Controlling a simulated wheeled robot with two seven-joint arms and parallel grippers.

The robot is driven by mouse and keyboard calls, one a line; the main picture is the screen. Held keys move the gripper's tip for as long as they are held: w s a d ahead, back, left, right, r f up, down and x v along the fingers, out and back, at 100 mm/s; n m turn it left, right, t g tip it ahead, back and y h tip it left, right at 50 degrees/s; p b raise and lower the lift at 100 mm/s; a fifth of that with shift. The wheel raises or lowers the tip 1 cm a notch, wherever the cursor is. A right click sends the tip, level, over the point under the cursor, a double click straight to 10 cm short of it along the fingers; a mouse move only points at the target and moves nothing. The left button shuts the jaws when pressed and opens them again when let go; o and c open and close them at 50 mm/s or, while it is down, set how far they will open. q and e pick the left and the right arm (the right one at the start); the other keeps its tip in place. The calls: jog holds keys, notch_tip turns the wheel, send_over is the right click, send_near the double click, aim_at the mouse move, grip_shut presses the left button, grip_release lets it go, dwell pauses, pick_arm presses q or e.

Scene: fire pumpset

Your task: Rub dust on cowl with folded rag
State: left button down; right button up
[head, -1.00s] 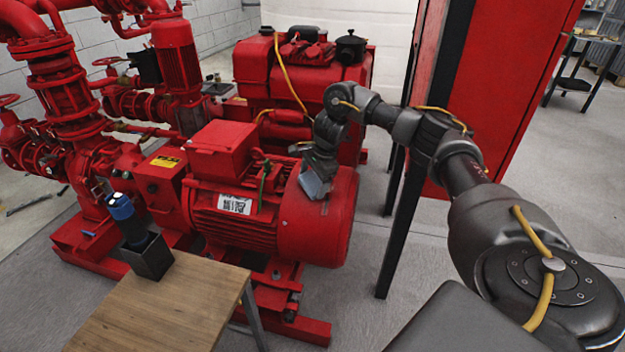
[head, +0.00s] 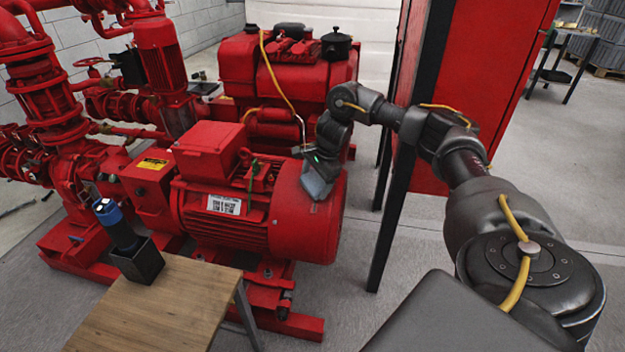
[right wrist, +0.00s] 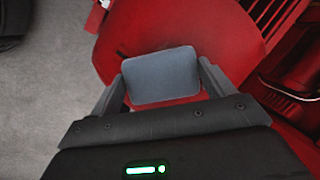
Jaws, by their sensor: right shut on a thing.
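The cowl (head: 312,222) is the smooth, rounded red end of the electric motor. It also fills much of the right wrist view (right wrist: 215,30). My right gripper (head: 320,178) is over the upper part of the cowl. It is shut on the folded rag (right wrist: 162,75), a blue-grey pad with rounded corners held between the two fingers. In the head view the rag (head: 316,186) lies against or very close to the cowl's top; I cannot tell if it touches. A faint dark patch shows near the rag, but I cannot tell dust from shadow. My left gripper is not in view.
A wooden table (head: 165,310) at the front left bears a black holder (head: 140,262) with a blue-topped tool (head: 112,218). A red cabinet (head: 480,80) with a black post stands right of the motor. Red pipes and pumps fill the left. Grey floor is open at right.

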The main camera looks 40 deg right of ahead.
aim_at(301, 180)
jog(key=shift+s+d+f, duration=0.1)
jog(key=shift+s+d, duration=0.4)
jog(key=shift+s, duration=0.2)
jog(key=shift+s+d, duration=0.5)
jog(key=shift+s, duration=0.2)
jog(key=shift+p, duration=0.35)
jog(key=shift+w, duration=0.1)
jog(key=shift+w+a+p, duration=0.25)
jog(key=shift+w+a, duration=0.45)
jog(key=shift+w, duration=0.25)
jog(key=shift+w+a+p, duration=0.25)
jog(key=shift+w+a, duration=0.4)
jog(key=shift+w, duration=0.25)
jog(key=shift+w+a, duration=0.8)
jog(key=shift+w, duration=0.35)
notch_tip(301, 180, up, 6)
jog(key=s+a+p, duration=0.1)
jog(key=p, duration=0.5)
jog(key=shift+a, duration=0.35)
jog(key=shift+s, duration=0.1)
